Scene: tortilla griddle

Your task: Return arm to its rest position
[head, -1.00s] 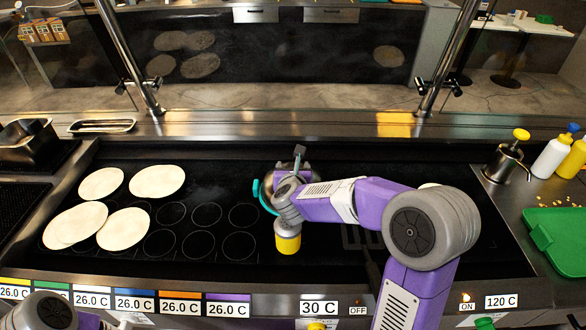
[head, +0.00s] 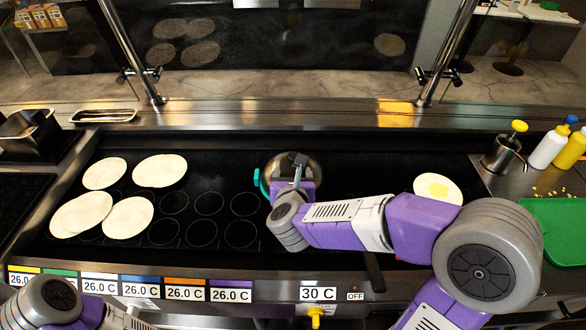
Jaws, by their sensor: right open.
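My right arm reaches in from the lower right across the griddle (head: 340,170). My right gripper (head: 298,163) is open and points away from me. On the left are several pale tortillas (head: 159,171).
A metal pump pot (head: 502,155), a white bottle (head: 549,147), a yellow bottle (head: 573,149) and a green board (head: 558,228) stand at the right. A metal tray (head: 104,115) lies at the back left. Temperature labels (head: 231,295) line the front edge.

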